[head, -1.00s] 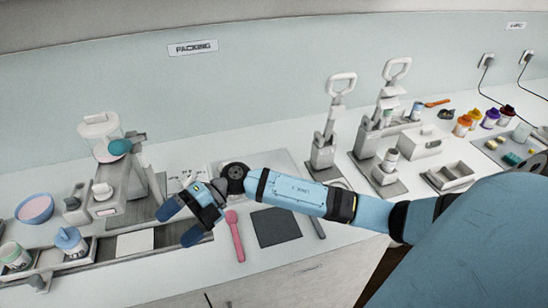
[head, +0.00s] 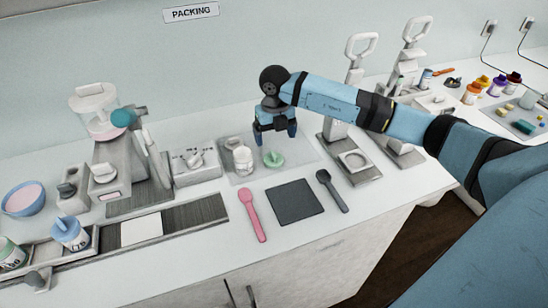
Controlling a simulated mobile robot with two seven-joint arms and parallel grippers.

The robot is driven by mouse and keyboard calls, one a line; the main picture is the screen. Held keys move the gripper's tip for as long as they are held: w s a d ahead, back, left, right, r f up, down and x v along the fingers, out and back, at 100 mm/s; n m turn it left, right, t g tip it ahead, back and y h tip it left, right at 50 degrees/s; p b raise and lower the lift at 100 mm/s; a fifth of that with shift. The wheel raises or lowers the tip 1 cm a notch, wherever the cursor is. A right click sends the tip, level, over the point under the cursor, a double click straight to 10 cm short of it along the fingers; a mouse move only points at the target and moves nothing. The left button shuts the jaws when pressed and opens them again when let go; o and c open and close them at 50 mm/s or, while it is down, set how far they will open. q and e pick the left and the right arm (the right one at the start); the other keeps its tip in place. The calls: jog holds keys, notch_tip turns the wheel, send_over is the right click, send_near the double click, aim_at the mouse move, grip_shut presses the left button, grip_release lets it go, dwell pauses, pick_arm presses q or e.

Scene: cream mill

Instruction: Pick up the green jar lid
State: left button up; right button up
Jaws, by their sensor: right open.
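The green jar lid (head: 273,159) lies on a pale mat at the middle of the counter, right of a white jar (head: 243,161). My right gripper (head: 275,137) points down just above the lid, its two fingers apart and nothing between them. A small gap shows between the fingertips and the lid. The lid's near side is in plain sight. My left gripper is not in view.
A pink spatula (head: 252,215), a dark square mat (head: 294,201) and a dark spoon (head: 331,190) lie in front. A grey scale-like box (head: 196,168) stands left of the white jar. A lever press (head: 347,160) stands close on the right.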

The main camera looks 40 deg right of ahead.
aim_at(272, 151)
jog(key=shift+w+a+f+p, duration=0.1)
jog(key=shift+f+p, duration=0.05)
jog(key=shift+f, duration=0.95)
jog(key=shift+w+a+f+p, duration=0.1)
jog(key=shift+a+f+p, duration=0.05)
jog(key=shift+f, duration=1)
jog(key=shift+w+a+f+p, duration=0.1)
jog(key=shift+f+p, duration=0.05)
jog(key=shift+f, duration=0.95)
jog(key=c, duration=0.9)
